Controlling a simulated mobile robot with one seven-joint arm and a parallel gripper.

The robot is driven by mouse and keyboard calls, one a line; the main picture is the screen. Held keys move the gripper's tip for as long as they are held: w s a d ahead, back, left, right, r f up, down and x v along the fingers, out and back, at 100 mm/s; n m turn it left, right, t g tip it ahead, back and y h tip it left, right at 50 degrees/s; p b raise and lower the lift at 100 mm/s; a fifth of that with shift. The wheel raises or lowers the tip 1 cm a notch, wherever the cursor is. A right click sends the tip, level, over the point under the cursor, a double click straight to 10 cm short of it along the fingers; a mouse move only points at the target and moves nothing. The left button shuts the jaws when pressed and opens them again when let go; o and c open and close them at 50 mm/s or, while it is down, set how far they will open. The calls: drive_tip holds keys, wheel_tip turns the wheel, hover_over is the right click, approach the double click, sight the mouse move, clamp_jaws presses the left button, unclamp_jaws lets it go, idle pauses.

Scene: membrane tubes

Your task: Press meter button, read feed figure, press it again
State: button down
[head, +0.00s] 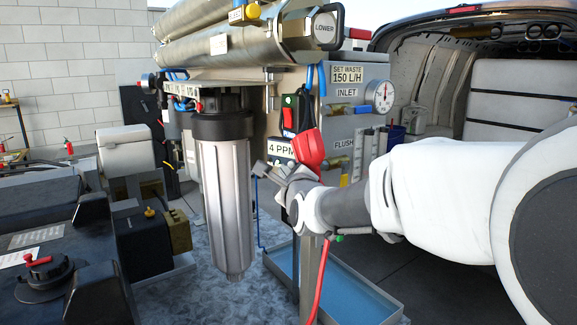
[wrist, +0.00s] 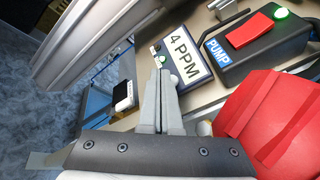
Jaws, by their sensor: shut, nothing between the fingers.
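The meter's white display (head: 283,149) reads "4 PPM" in the head view. My gripper (head: 263,170) is shut and empty, just below and left of the display. In the wrist view its closed fingertips (wrist: 161,73) point at the display's left end, close to it. I cannot tell whether they touch it.
The pump switch box (wrist: 255,38) with a red rocker and green lamp is beside the display. A large red part (wrist: 275,115) is close on the right. A grey filter housing (head: 226,195) hangs at left; a blue tray (head: 335,285) lies below.

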drive_tip(key=shift+w+d+b, duration=0.3)
drive_tip(key=shift+w+b, duration=0.1)
drive_tip(key=shift+b, duration=0.05)
drive_tip(key=shift+w+d, duration=0.2)
drive_tip(key=shift+w, duration=0.1)
idle(0.8)
drive_tip(key=shift+s+a+b, duration=0.1)
drive_tip(key=shift+b, duration=0.3)
drive_tip(key=shift+s+a+b, duration=0.35)
drive_tip(key=shift+s+b, duration=0.1)
drive_tip(key=shift+s, duration=0.15)
drive_tip(key=s+a, duration=0.2)
drive_tip(key=s+b, duration=0.1)
drive_tip(key=s, duration=0.1)
drive_tip(key=shift+s+a, duration=0.1)
drive_tip(key=shift+a, duration=0.3)
